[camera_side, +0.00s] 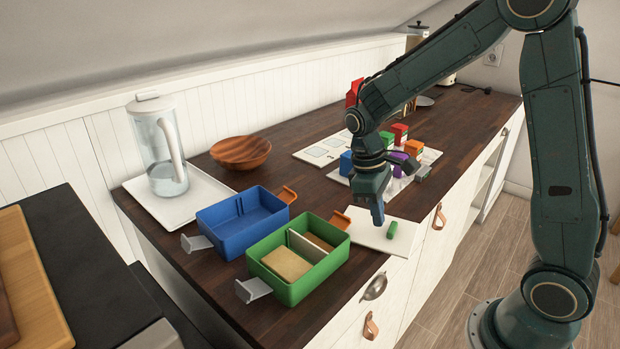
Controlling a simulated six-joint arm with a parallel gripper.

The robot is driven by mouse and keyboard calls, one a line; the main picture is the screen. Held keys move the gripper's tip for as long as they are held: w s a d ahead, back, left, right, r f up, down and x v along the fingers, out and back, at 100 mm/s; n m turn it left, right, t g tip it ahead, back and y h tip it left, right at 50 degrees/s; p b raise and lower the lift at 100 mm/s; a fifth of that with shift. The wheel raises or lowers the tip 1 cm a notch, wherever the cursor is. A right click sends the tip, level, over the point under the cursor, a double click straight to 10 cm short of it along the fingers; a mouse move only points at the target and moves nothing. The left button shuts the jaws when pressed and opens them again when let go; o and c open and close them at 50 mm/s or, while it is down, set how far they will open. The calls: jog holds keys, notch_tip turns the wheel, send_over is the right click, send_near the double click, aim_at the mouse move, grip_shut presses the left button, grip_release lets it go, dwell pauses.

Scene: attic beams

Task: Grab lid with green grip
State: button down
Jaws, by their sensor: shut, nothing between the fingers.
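The lid (368,232) is a flat white square with a small upright green grip (392,230). It lies on the wooden counter near its front edge, right of the green box. My gripper (378,220) points down over the lid, just left of the green grip in the picture. Its fingers look shut with nothing in them. They appear apart from the grip; whether the tips touch the lid I cannot tell. The arm hides part of the lid's back area.
A green box (256,250) with a divider and tan contents and an empty blue box (205,215) stand to the left, clasps open. Coloured blocks (413,147) on white boards stand behind the gripper. A wooden bowl (241,151) and glass jug (160,150) are further back.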

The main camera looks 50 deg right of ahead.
jog(key=v, duration=0.7)
jog(key=shift+r, duration=0.1)
jog(key=m, duration=3.2)
send_over(384, 233)
jog(key=s+d, duration=0.1)
jog(key=s, duration=0.1)
jog(key=m, duration=0.2)
jog(key=s+m, duration=0.1)
jog(key=m, duration=0.1)
jog(key=d+m+g, duration=0.1)
jog(key=m, duration=0.1)
jog(key=shift+s+y, duration=0.15)
jog(key=shift+y, duration=0.15)
